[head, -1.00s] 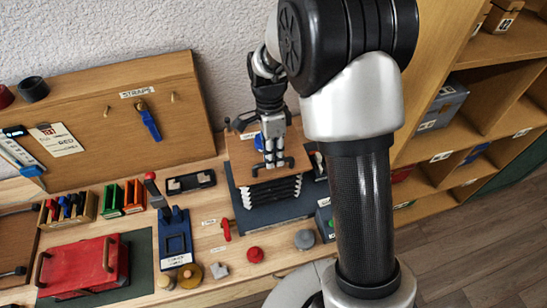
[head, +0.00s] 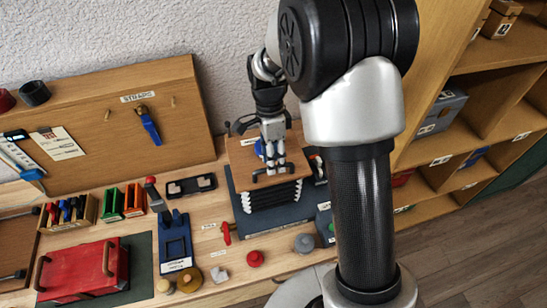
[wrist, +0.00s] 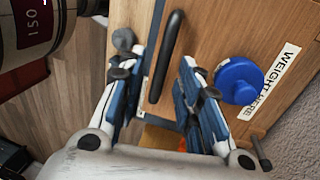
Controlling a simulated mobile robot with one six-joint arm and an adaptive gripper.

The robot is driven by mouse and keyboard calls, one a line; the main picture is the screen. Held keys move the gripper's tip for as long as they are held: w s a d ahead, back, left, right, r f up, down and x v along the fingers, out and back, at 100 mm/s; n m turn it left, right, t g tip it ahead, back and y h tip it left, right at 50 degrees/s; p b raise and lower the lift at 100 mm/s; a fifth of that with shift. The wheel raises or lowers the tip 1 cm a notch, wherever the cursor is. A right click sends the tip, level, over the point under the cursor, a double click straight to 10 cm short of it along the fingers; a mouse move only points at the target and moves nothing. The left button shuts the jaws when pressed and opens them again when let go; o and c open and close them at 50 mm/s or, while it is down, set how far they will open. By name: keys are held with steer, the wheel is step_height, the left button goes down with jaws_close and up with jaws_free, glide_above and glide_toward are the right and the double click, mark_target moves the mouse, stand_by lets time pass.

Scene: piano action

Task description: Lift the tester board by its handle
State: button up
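The tester board (head: 245,167) is a brown wooden plate on top of a black bellows in the head view. It also fills the wrist view (wrist: 215,30), with a blue round knob (wrist: 238,81) and a "WEIGHT HERE" label. Its handle (wrist: 165,57) is a black bar with rounded ends in the wrist view. My gripper (head: 271,173) is over the board, pointing down. In the wrist view my gripper (wrist: 160,63) is open, with one finger on each side of the bar and gaps between. The handle is hard to make out in the head view.
The bellows (head: 272,195) stands on a dark base. A red case (head: 85,270), a blue tool with a red-knobbed lever (head: 175,240), a red knob (head: 255,258) and a grey weight (head: 304,243) stand nearby. Open wooden shelves (head: 475,115) are at the right.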

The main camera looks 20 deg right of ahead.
step_height(320, 180, up, 12)
steer(key=w, duration=0.2)
steer(key=shift+w+f, duration=0.15)
